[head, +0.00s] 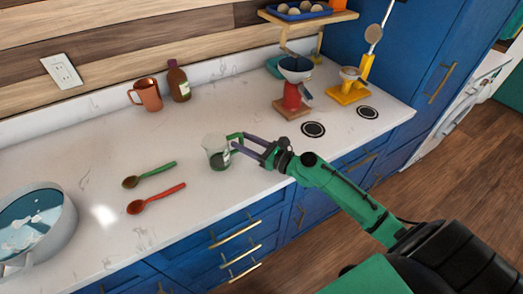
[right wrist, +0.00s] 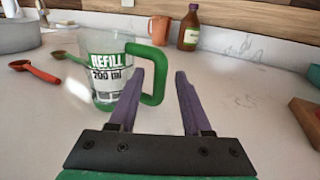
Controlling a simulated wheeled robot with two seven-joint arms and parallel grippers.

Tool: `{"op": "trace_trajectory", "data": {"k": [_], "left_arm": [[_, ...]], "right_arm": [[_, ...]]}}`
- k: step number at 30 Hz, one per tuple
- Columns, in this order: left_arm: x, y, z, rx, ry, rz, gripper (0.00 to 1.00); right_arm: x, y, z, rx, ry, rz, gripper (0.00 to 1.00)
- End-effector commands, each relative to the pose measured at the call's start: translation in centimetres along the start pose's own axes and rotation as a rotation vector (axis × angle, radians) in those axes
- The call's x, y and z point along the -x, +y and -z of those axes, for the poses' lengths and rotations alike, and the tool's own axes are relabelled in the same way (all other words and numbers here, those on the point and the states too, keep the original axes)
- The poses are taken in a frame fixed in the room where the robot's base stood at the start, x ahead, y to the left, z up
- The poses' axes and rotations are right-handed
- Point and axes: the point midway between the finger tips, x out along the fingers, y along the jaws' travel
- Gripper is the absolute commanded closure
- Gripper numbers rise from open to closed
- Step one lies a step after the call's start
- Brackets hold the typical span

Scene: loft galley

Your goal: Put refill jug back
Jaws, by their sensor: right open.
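The refill jug (head: 217,153) is a clear jug with a green handle and base, upright on the white counter. In the right wrist view the jug (right wrist: 104,72) shows "REFILL 200 ml" on its side, with its handle toward my gripper. My right gripper (head: 242,145) is open at the handle side of the jug. In the right wrist view the upright part of the handle appears between the two purple fingers (right wrist: 160,78); I cannot tell whether either finger touches it. My left gripper is not in view.
Green (head: 150,174) and red (head: 156,199) spoons and a large pot (head: 66,222) are left of the jug. A mug (head: 149,95) and brown bottle (head: 179,82) stand behind. Red (head: 291,97) and yellow (head: 348,92) stands and two black-ringed discs (head: 313,129) (head: 368,112) are right.

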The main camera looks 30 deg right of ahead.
Motion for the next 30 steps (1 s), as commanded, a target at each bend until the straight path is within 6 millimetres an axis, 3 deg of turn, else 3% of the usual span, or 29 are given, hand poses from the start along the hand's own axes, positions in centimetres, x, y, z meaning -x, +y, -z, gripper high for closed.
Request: {"op": "trace_trajectory", "data": {"k": [6, 12, 30], "left_arm": [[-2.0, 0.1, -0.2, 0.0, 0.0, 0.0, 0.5], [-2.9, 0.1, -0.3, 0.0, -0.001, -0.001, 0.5], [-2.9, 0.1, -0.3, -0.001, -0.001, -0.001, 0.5]], "right_arm": [[4.8, 0.1, 0.7, -0.004, 0.003, 0.001, 0.51], [8.3, 0.1, 0.3, -0.003, 0.001, 0.0, 0.51], [9.0, 0.0, 0.0, 0.0, 0.0, 0.0, 0.51]]}}
